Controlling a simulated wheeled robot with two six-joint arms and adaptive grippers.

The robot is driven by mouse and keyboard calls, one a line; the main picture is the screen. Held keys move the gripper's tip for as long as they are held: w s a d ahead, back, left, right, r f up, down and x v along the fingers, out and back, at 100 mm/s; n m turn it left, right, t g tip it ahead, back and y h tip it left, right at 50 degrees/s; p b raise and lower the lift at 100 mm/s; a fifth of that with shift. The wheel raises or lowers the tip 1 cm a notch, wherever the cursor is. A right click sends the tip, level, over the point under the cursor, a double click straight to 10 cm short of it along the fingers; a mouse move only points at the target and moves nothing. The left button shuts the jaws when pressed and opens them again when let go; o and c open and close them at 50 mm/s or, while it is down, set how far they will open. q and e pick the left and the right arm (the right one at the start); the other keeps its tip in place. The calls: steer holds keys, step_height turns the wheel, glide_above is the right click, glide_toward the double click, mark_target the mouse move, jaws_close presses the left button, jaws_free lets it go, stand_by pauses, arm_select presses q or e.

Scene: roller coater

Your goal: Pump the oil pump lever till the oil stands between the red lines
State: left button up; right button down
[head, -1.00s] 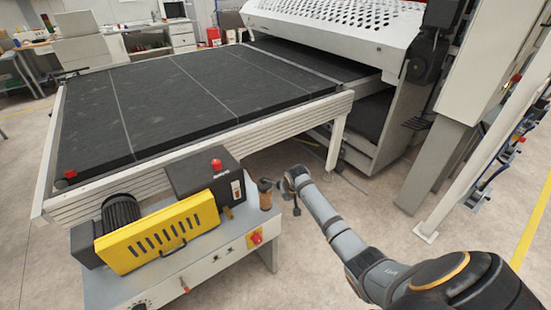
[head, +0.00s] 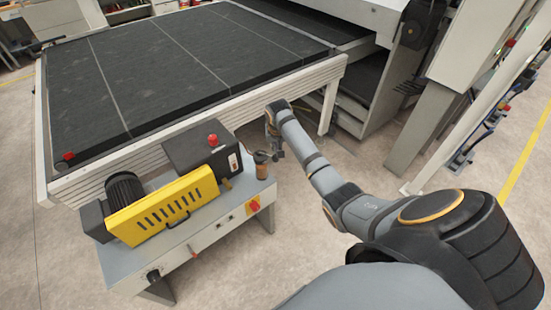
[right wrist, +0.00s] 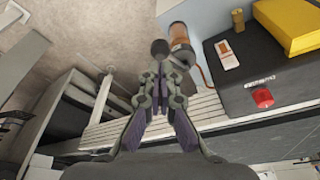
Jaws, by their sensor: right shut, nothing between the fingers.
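The oil pump, a small amber-brown cylinder (head: 262,165), stands at the right end of the grey bench beside the black box. It also shows at the top of the right wrist view (right wrist: 179,38). A round black knob (right wrist: 160,48), seemingly the lever's end, lies just beyond my right fingertips. I cannot tell whether they touch it. My right gripper (head: 277,150) points down beside the pump; in the right wrist view its fingers (right wrist: 160,82) are together and empty. The oil level and red lines are too small to make out. My left gripper is out of view.
The bench (head: 215,232) carries a yellow guard (head: 163,208), a motor (head: 124,190) and a black box with a red button (head: 213,140). The conveyor frame (head: 235,105) runs close behind. Floor to the right is open.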

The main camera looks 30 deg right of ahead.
mark_target(276, 158)
steer(key=b+x, duration=0.2)
steer(key=x, duration=0.4)
steer(key=shift+f+b, duration=0.2)
steer(key=shift+b, duration=0.1)
steer(key=shift+w+f, duration=0.1)
